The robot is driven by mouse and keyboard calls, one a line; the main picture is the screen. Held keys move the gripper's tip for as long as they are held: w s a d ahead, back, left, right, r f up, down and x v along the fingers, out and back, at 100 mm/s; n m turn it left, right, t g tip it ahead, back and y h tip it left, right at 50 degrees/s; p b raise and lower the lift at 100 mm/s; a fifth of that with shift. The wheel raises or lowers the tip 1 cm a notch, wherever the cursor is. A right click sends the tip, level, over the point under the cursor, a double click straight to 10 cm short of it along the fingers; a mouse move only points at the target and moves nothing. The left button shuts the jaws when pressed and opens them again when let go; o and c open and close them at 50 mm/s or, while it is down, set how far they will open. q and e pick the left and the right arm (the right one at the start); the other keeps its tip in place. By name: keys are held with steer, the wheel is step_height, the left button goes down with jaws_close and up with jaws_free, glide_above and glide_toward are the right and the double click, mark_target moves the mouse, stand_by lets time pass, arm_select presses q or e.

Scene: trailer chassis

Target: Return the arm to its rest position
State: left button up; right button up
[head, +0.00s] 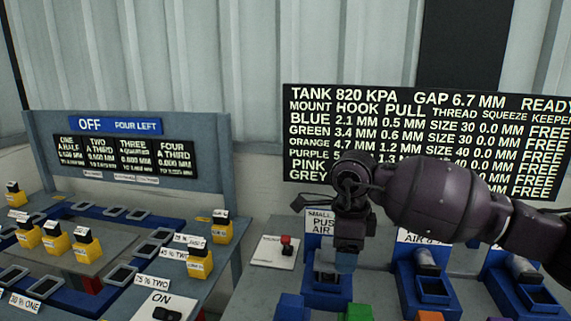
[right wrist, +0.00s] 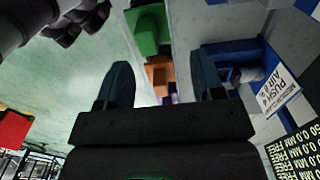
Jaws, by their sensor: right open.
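My right arm (head: 430,195) reaches in from the right of the head view, its dark purple links crossing in front of the black readout board. My right gripper (head: 346,262) points down over the blue station at the back of the grey bench. In the right wrist view the two blue fingers (right wrist: 164,85) stand apart, with nothing seen held between them. Beyond them show a green block (right wrist: 148,32) and an orange block (right wrist: 158,75). My left gripper is not in view.
Blue stations (head: 432,288) stand right of the gripper. Coloured blocks, including a green one (head: 312,302), line the bench front. A red button (head: 286,243) on a white box is to the left. A left bench holds yellow blocks (head: 222,230) beneath an OFF panel (head: 120,126).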

steer(key=s+a+m+g+y, duration=0.35)
steer(key=s+a+y, duration=0.75)
steer(key=a+y, duration=0.45)
steer(key=w+d+r+m+t, duration=0.1)
steer(key=d+m+t, duration=0.3)
steer(key=m+t, duration=0.35)
steer(key=w+d+r+m+t+h, duration=0.1)
steer(key=w+d+m+t, duration=0.15)
steer(key=m+t, duration=0.55)
steer(key=w+d+r+m+t, duration=0.15)
steer(key=d+m+t, duration=0.35)
steer(key=m, duration=0.5)
steer(key=s+d+f+m+h, duration=0.3)
steer(key=d+f+m+h, duration=0.75)
steer(key=m+h, duration=0.25)
steer(key=s+d+f+m+g+h, duration=0.3)
steer(key=s+d+f+m+g, duration=0.25)
steer(key=s+d+f, duration=0.2)
steer(key=s+d+f+m+g, duration=0.15)
steer(key=s+f+g, duration=0.25)
steer(key=s, duration=0.4)
steer(key=s+d+f+m+g, duration=0.1)
steer(key=s+f+m+g, duration=0.25)
steer(key=s, duration=0.55)
steer(key=w+f+n+t+y, duration=0.1)
steer(key=w+f+t, duration=0.6)
steer(key=f, duration=0.4)
steer(key=shift+w+a+n+t, duration=0.3)
steer(key=shift+w+n, duration=0.05)
steer(key=shift+w, duration=0.35)
